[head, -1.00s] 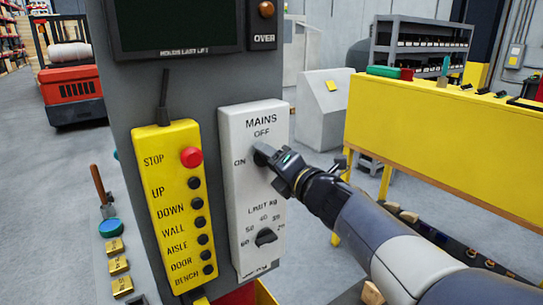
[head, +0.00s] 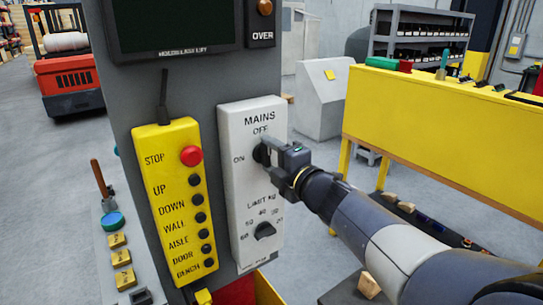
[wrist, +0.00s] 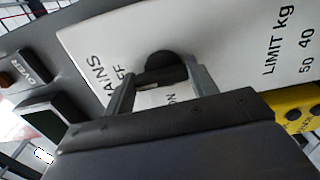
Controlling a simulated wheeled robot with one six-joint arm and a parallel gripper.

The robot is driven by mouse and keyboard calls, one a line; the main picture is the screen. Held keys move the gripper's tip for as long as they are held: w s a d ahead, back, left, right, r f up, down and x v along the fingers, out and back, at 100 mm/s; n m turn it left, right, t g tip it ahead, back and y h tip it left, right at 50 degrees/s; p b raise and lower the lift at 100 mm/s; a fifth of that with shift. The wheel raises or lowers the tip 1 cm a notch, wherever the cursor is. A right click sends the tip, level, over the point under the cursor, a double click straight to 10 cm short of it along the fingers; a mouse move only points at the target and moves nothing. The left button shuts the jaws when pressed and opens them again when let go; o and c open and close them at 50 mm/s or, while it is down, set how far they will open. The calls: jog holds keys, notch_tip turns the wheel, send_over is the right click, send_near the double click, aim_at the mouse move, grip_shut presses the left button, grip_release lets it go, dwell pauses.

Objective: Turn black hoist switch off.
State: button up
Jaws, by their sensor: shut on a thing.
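The black mains switch (head: 260,154) is a round knob on the white panel (head: 237,190), with OFF marked above it and ON to its left. My gripper (head: 266,148) reaches in from the right and partly covers the knob. In the wrist view the knob (wrist: 161,66) sits between the two fingers of my gripper (wrist: 162,80), which are shut on its grip. The fingers and the tilt of the view leave the knob's exact pointing hard to read.
Below is a black limit dial (head: 264,231). Left of the panel hangs a yellow pendant (head: 178,215) with a red stop button (head: 191,156) and several black buttons. A screen (head: 175,25) is above. A yellow bench (head: 430,140) stands at right.

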jog(key=o, duration=1)
jog(key=v, duration=1)
jog(key=shift+s+d+b, duration=0.25)
jog(key=shift+s+b, duration=0.05)
jog(key=shift+s, duration=0.05)
jog(key=x, duration=1.1)
jog(key=shift+p, duration=0.3)
